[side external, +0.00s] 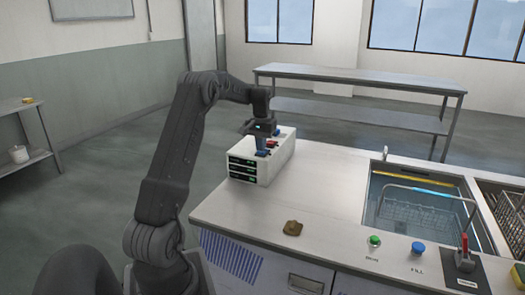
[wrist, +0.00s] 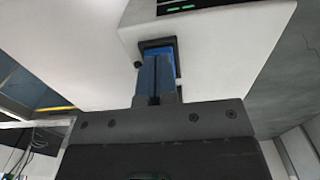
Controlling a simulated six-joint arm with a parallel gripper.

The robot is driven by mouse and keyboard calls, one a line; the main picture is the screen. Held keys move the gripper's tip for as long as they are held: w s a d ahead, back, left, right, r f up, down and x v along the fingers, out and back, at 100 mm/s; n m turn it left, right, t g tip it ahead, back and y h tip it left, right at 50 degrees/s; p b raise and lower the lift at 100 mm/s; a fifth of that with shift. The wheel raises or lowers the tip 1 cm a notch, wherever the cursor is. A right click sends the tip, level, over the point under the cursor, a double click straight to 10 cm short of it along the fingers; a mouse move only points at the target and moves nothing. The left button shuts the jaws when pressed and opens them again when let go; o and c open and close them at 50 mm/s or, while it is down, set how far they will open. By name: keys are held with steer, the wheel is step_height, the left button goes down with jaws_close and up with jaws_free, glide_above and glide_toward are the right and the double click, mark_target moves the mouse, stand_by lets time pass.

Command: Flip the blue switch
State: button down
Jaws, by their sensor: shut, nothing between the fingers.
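The blue switch (wrist: 158,46) sits in a black surround on top of a white control box (wrist: 225,45). In the side external view the box (side external: 246,183) stands at the left end of the worktop, with green displays on its front. My gripper (side external: 261,147) points down over the top of the box. In the wrist view my gripper's fingers (wrist: 156,62) are shut together, with nothing between them. Their tips are right at the blue switch and cover part of it. I cannot tell whether they touch it, or which way the switch is tilted.
A red switch (side external: 272,143) is on the box beside my gripper. A brown lump (side external: 292,228), a green button (side external: 374,241), a blue button (side external: 418,248) and a red-handled lever (side external: 465,252) are on the worktop. A tank (side external: 372,205) with a wire basket lies right.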

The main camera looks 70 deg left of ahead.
steer(key=shift+f, duration=0.4)
steer(key=shift+r, duration=3.55)
